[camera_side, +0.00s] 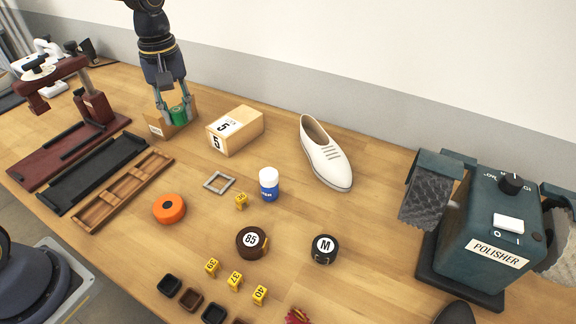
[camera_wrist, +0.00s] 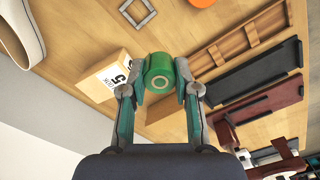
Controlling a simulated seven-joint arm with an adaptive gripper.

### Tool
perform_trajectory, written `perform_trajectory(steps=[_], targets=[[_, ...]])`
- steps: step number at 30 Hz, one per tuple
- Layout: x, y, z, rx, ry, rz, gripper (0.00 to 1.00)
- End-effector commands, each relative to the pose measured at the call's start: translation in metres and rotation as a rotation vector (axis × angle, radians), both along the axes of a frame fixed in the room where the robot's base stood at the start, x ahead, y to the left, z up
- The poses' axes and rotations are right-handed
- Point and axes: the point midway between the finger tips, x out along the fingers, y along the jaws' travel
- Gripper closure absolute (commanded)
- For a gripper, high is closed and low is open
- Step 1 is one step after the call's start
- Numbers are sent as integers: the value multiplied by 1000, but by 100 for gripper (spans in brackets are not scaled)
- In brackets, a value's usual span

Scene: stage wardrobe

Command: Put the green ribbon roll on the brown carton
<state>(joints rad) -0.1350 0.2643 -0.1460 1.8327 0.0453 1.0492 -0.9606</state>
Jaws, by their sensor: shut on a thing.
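The green ribbon roll (camera_side: 179,116) is between the fingers of my gripper (camera_side: 176,112). My gripper is shut on it, with a finger on each side. In the wrist view the green roll (camera_wrist: 158,69) sits between the fingertips (camera_wrist: 160,84), its round hub facing the camera. The brown carton (camera_side: 160,127), with a white label, stands below the gripper at the back left. The roll appears right at or just above the carton's top; I cannot tell if they touch. In the wrist view the brown carton (camera_wrist: 172,124) shows behind the fingers, partly hidden.
A lighter box marked 5 (camera_side: 235,129) stands close to the right of the brown carton. A white shoe (camera_side: 326,155), a white-capped bottle (camera_side: 269,185) and an orange roll (camera_side: 169,208) lie farther off. A wooden tray (camera_side: 122,191) and a black tray (camera_side: 95,172) are at the left.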

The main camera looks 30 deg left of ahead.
Motion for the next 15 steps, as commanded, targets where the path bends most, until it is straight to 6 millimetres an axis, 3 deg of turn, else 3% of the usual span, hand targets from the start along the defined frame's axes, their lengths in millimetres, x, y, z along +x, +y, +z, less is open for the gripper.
perform_trajectory(steps=[5,15], targets=[[8,20,-3,-1,2,51,88],[94,25,-43,-2,3,51,88]])
